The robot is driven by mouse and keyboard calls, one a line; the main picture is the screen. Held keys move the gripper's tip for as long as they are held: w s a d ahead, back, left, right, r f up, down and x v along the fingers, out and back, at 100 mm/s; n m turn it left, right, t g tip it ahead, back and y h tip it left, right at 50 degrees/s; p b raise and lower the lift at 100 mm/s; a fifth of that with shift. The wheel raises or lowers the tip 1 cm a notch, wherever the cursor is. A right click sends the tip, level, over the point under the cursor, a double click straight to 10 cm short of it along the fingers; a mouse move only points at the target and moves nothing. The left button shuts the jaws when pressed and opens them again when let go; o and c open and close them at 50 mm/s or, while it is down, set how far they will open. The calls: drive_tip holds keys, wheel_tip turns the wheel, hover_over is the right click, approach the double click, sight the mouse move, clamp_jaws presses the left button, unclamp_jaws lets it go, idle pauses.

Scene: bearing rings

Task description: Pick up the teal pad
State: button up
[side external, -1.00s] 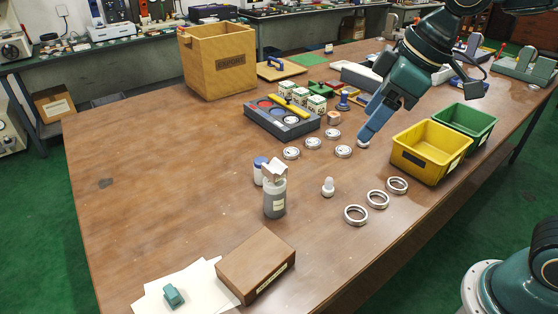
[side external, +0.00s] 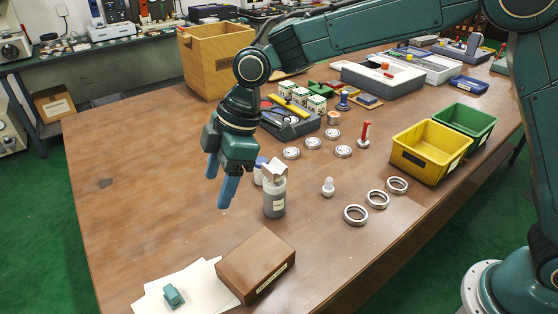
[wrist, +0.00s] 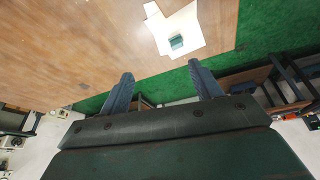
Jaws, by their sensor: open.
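The teal pad (side external: 173,295) is a small block lying on white paper sheets (side external: 205,285) at the near left of the table in the side view. The wrist view shows the teal pad (wrist: 177,42) too, on the white paper (wrist: 188,25), beyond the fingertips. My gripper (side external: 217,190) is open and empty, pointing down above the table. It is behind the pad and well above it, apart from it. In the wrist view its two blue fingers (wrist: 161,75) stand spread, with nothing between them.
A brown box (side external: 256,264) stands right beside the papers. A grey bottle (side external: 274,196) and a blue-capped jar (side external: 260,171) stand close to the right of my gripper. Metal rings (side external: 356,215) lie farther right. The table's left side is clear.

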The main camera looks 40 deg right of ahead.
sight(170, 291)
drive_tip(key=a+f+n+g, duration=0.1)
drive_tip(key=a+f+n, duration=0.2)
drive_tip(key=a+f, duration=0.6)
drive_tip(key=shift+a+f+n+g+y, duration=0.2)
drive_tip(key=shift+a+n+g+y, duration=0.1)
drive_tip(key=shift+f, duration=0.1)
drive_tip(key=shift+x, duration=4.15)
drive_tip(key=shift+f, duration=0.1)
drive_tip(key=shift+x, duration=2.5)
drive_tip(key=c, duration=1.1)
